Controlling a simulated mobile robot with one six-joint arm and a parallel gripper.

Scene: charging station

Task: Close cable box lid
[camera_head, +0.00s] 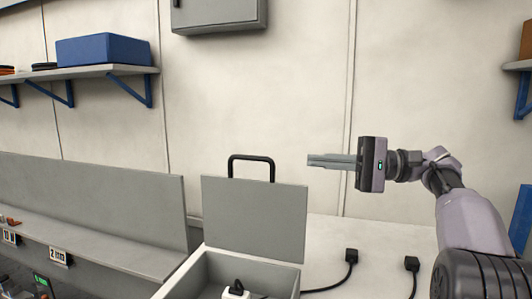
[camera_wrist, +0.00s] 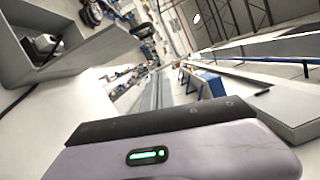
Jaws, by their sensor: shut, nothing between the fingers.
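The grey cable box (camera_head: 292,279) stands on the white worktop at the bottom middle of the head view, cut off by the frame's lower edge. Its flat grey lid (camera_head: 255,220) stands open, roughly upright at the box's back edge, with a black bar handle (camera_head: 251,158) on top. A white plug piece with a black plug (camera_head: 236,290) lies inside. My gripper (camera_head: 309,160) is to the right of the handle and above the lid's right corner in the picture, fingers pointing left, shut and empty. It appears apart from the lid. The box (camera_wrist: 75,62) also shows at upper left in the wrist view.
Two black plugs on cables (camera_head: 351,255) (camera_head: 412,264) lie on the worktop (camera_head: 335,235) right of the box. A grey low panel (camera_head: 95,200) stands left. A shelf with a blue box (camera_head: 103,49) and a grey wall cabinet (camera_head: 218,14) are higher up.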

